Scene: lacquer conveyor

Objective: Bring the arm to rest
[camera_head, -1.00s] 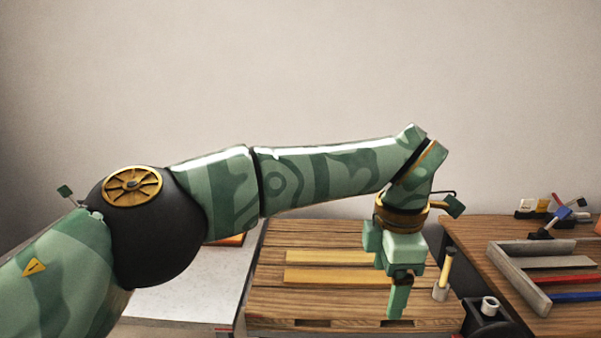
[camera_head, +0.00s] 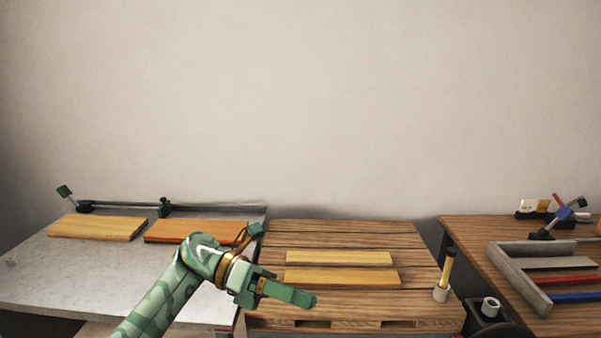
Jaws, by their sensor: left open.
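My left arm comes in from the lower left, low in the head view. My left gripper (camera_head: 290,293) points to the right over the front left part of the wooden pallet. It is open, seen edge-on, and no object shows between its fingers. My right gripper is not in view.
Two pale planks (camera_head: 340,277) lie on the wooden pallet (camera_head: 420,309). A yellow board (camera_head: 97,228) and an orange board (camera_head: 190,231) lie on the grey table (camera_head: 40,272). A grey frame (camera_head: 518,281) lies on the right table.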

